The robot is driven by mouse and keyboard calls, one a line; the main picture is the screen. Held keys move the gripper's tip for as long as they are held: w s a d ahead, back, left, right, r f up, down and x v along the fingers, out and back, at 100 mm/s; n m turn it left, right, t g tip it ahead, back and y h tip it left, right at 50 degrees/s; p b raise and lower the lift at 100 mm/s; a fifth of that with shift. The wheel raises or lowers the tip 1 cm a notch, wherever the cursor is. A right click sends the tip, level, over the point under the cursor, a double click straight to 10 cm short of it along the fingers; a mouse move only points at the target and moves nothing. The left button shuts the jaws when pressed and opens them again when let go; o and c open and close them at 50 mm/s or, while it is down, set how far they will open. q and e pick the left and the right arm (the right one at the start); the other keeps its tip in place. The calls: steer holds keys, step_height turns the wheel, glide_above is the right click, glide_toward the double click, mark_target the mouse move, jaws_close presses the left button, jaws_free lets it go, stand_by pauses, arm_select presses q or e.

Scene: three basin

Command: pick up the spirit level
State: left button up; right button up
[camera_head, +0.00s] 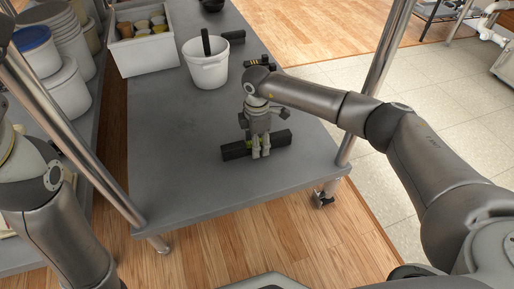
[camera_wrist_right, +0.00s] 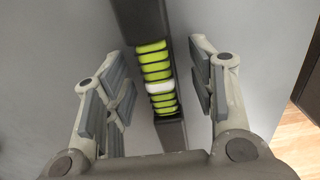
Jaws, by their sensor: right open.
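The spirit level (camera_head: 235,152) is a long dark bar lying on the grey table near its front end. In the right wrist view the spirit level (camera_wrist_right: 155,60) shows a row of yellow-green segments with a white one among them. My right gripper (camera_head: 261,149) is over the middle of the bar and hides part of it from the head. In the wrist view my right gripper (camera_wrist_right: 163,88) is open, with one finger on each side of the bar and visible gaps to it. My left arm shows at the left, but its gripper is out of view.
A white bucket (camera_head: 207,72) with a dark handle stands behind the level. A white bin (camera_head: 145,55) holding small cups is at the back left. Metal posts (camera_head: 384,70) rise at the table's edges. The table (camera_head: 175,150) is bare left of the level.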

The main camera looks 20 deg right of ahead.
steer(key=c, duration=1.1)
jaws_close()
steer(key=shift+r, duration=0.1)
